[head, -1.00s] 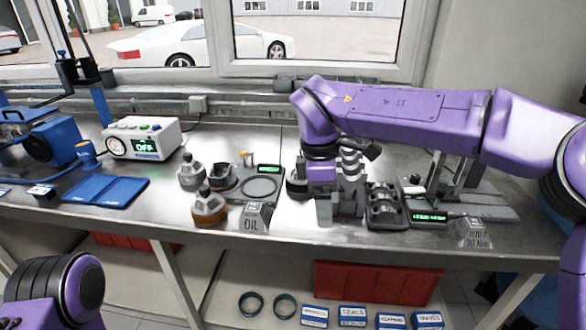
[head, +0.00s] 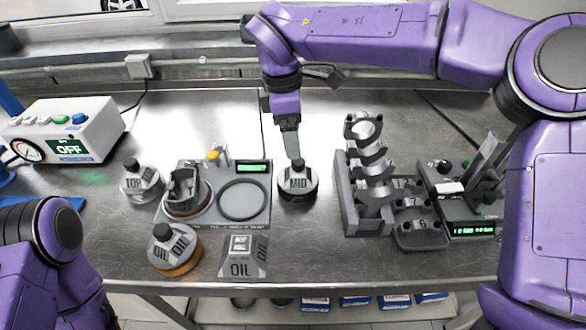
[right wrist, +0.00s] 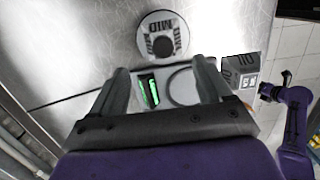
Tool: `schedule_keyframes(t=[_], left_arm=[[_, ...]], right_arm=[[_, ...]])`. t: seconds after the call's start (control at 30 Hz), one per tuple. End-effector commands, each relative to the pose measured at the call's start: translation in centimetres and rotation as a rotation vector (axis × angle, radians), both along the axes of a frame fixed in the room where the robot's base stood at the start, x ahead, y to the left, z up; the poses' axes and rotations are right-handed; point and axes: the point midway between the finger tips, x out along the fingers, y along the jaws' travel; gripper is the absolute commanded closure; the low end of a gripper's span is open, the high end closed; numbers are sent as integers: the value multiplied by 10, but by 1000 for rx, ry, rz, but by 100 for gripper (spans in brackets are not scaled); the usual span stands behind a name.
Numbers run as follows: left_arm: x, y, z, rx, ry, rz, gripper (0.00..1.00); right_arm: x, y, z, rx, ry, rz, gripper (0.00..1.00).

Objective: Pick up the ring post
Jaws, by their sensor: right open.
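Three grey domed posts with black knobs stand on the bench; which one is the ring post I cannot tell. The MID post (head: 298,184) stands alone right of the gauge fixture and shows in the right wrist view (right wrist: 162,40). The TOP post (head: 141,183) is at the left. The OIL post (head: 174,250), with an orange-brown base, is at the front left. My right gripper (head: 291,148) is open and empty, pointing down just behind and above the MID post. In its wrist view, the MID post lies beyond the fingertips (right wrist: 163,75). My left gripper is out of view.
The gauge fixture (head: 230,218) holds a dark part and a thin ring. A grey OIL block (head: 242,258) sits at the front edge. An engine block (head: 350,205) and a device with green display stand right. A white OFF box (head: 85,125) is left.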

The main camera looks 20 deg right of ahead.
Motion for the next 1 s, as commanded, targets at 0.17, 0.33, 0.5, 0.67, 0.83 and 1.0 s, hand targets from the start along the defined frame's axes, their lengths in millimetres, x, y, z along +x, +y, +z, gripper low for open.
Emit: schedule_keyframes(t=[0.17,0.33,0.5,0.67,0.83,1.0], left_arm=[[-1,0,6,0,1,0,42],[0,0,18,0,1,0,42],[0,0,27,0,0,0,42],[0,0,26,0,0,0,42],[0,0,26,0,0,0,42],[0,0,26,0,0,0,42]], right_arm=[[-2,-5,-29,1,3,-2,22],[-4,-9,-50,1,6,-2,22],[-5,-12,-80,1,2,-4,22],[-5,-13,-88,1,0,-4,22],[-5,-13,-88,1,0,-5,41],[-4,-13,-88,1,0,-5,96]])
